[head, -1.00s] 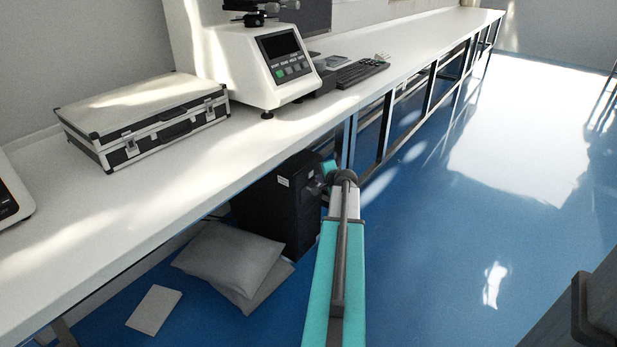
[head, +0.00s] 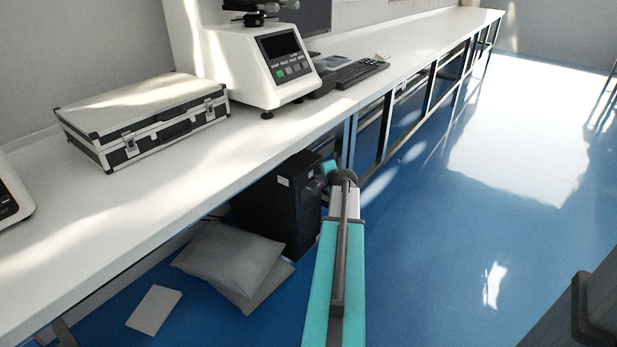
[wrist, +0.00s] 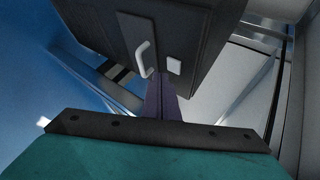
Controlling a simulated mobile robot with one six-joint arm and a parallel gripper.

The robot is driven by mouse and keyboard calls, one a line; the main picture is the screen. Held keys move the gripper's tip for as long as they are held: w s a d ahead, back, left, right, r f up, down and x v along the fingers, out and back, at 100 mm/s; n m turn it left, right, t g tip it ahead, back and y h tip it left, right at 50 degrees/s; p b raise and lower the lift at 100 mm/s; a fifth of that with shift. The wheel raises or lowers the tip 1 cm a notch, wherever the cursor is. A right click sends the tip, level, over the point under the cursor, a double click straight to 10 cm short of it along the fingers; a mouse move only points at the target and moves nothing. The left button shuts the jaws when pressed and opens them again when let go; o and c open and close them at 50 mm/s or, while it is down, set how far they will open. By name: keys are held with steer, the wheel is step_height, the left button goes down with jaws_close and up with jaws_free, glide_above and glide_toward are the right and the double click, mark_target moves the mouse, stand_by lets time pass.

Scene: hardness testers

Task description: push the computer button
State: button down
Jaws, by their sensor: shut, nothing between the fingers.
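The computer (head: 284,208) is a black tower on the floor under the bench. In the wrist view the computer (wrist: 203,26) fills the upper middle as a dark box. Its face carries a small white square button (wrist: 174,66) and a pale curved handle-like part (wrist: 143,59) to the left of it. My gripper (wrist: 161,76) is shut and empty. Its dark fingers point at the computer's face, with the tips just below and between the two pale parts. I cannot tell whether they touch the face. In the head view my arm hides most of the gripper.
The white bench (head: 215,158) runs above the computer, with a hardness tester (head: 245,60), a silver-edged case (head: 145,115) and a keyboard (head: 361,72) on it. Grey cushions (head: 228,258) lie beside the computer. The blue floor to the right is open.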

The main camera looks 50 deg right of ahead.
steer(key=shift+w+p, duration=0.4)
steer(key=shift+w, duration=0.45)
stand_by(1.5)
steer(key=shift+s, duration=0.85)
steer(key=shift+s, duration=0.1)
steer(key=shift+s+b, duration=1)
steer(key=shift+s, duration=1.95)
